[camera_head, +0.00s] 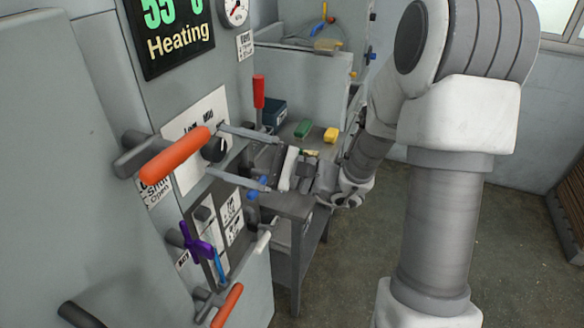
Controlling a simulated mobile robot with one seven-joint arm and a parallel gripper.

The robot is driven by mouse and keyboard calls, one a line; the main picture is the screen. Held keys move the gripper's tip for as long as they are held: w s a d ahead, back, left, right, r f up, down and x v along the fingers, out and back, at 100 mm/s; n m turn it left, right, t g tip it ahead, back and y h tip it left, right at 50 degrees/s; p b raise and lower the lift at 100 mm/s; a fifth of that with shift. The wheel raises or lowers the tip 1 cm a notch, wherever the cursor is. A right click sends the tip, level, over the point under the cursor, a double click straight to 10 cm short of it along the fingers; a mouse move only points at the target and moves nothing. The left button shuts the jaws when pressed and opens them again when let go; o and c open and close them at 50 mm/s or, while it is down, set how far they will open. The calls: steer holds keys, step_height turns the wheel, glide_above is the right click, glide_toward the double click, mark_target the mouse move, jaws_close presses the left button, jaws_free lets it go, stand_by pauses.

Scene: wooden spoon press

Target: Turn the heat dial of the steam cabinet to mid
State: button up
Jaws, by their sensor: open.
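The steam cabinet (95,120) fills the left side, with an orange-handled lever (176,155) on its front. The heat dial (213,150) is a black knob on a white label plate (184,172) with partly readable words, LOW and MID. A pale mark shows on the knob, but I cannot tell exactly which word it points at. My gripper (216,149) is open and empty. Its two long grey fingers reach left toward the plate, one above and one below the dial in the picture. I cannot tell whether either finger touches the knob.
A display (165,30) reads Heating, beside a round gauge (235,11). Below the dial are a purple handle (197,243) and another orange handle (227,306). A red handle (258,92) stands behind the fingers. A bench behind holds green (303,128) and yellow (331,135) blocks.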

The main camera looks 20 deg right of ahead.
steer(key=b+v, duration=0.2)
steer(key=v, duration=1.4)
steer(key=shift+s+d, duration=0.2)
steer(key=shift+d, duration=0.15)
